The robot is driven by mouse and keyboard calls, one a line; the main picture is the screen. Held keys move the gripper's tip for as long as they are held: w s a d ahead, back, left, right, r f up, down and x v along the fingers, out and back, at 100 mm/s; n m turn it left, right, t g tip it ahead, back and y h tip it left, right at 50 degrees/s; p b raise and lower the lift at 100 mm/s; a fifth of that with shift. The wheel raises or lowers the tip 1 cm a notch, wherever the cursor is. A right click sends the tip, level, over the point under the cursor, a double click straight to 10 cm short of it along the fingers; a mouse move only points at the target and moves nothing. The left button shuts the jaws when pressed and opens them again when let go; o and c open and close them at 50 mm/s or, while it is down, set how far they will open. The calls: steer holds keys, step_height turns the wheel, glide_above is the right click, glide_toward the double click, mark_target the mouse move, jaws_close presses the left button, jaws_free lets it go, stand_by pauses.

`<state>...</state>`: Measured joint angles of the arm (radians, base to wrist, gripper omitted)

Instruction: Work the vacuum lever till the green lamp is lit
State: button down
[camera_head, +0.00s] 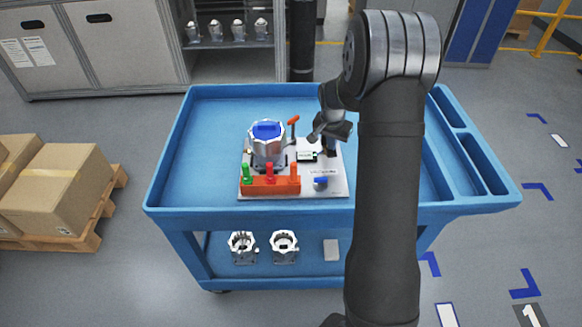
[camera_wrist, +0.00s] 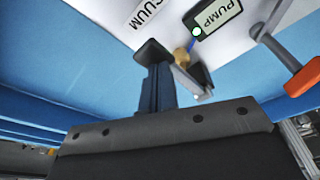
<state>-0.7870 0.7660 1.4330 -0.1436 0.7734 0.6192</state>
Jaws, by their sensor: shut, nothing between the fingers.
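In the head view, a small blue-handled part (camera_head: 321,183) sits at the plate's front right, below small lettering. My gripper (camera_head: 331,138) is shut and empty over the plate's right side. In the wrist view, the fingertips (camera_wrist: 177,68) are close to a brass-coloured part (camera_wrist: 182,58) with a thin blue piece; I cannot tell whether they touch, or whether this is the vacuum lever. A pale round spot with a greenish rim, perhaps the lamp (camera_wrist: 196,32), is at the corner of the PUMP label (camera_wrist: 217,17). I cannot tell whether it is lit.
A metal housing with a blue top (camera_head: 267,145) stands on the pale plate (camera_head: 336,188). An orange-handled lever (camera_head: 293,120) rises behind it and also shows in the wrist view (camera_wrist: 304,77). An orange block (camera_head: 270,186) with coloured pegs is in front. The blue cart's left side (camera_head: 200,140) is clear.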

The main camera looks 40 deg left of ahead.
steer(key=shift+w+v, duration=0.25)
steer(key=shift+v, duration=0.85)
steer(key=shift+w+v, duration=0.2)
steer(key=shift+v, duration=0.95)
steer(key=shift+a+r, duration=0.1)
steer(key=shift+r, duration=0.05)
steer(key=v, duration=0.3)
steer(key=shift+w+a+r, duration=0.1)
steer(key=shift+w+r, duration=0.25)
steer(key=shift+r, duration=0.15)
steer(key=shift+s+x, duration=0.2)
steer(key=shift+x, duration=0.65)
steer(key=shift+s+x, duration=0.15)
steer(key=shift+x, duration=0.7)
steer(key=shift+s+x, duration=0.2)
steer(key=shift+x, duration=0.65)
steer(key=shift+f, duration=0.1)
